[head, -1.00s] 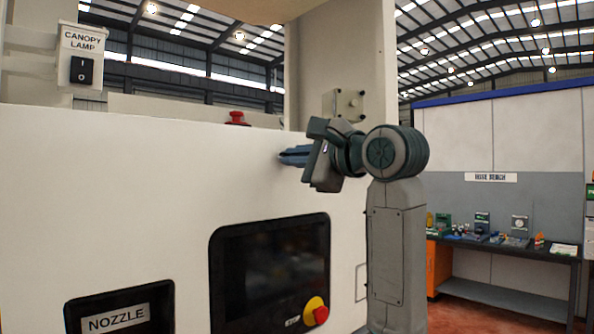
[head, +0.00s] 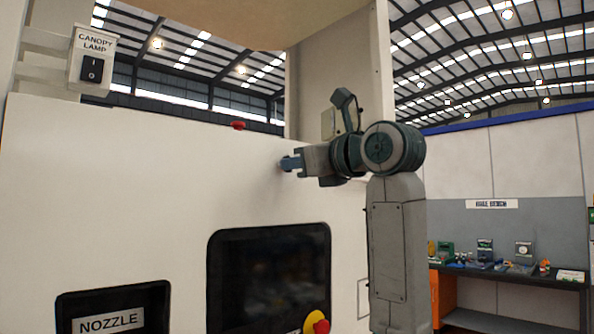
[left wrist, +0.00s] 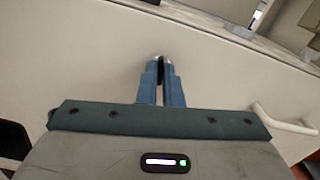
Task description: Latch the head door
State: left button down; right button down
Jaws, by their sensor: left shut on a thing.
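The head door (head: 150,190) is the wide white front panel of the machine, and it fills most of the left wrist view (left wrist: 75,75). My left gripper (head: 286,163) points at the panel's upper right part, with its blue fingers close to the surface. In the left wrist view its fingers (left wrist: 160,68) are nearly together, shut on a small part, likely the latch, which they mostly hide. I cannot tell how the latch is turned. My right gripper is in neither view.
A white bar handle (left wrist: 285,120) stands out from the panel, right of the fingers. A dark screen (head: 268,275) with a red-and-yellow stop button (head: 317,323) and a nozzle recess (head: 112,310) lie lower. A bench (head: 510,270) stands far right.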

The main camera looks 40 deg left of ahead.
pick_arm(q)
jog(key=shift+m+b, duration=0.35)
jog(key=shift+m, duration=0.75)
jog(key=c, duration=1.6)
grip_release()
jog(key=d+b, duration=0.1)
jog(key=d, duration=0.2)
jog(key=d+b, duration=0.1)
jog(key=d, duration=0.3)
jog(key=s+d+b, duration=0.1)
jog(key=d+b, duration=0.1)
jog(key=d, duration=0.1)
jog(key=shift+d, duration=0.35)
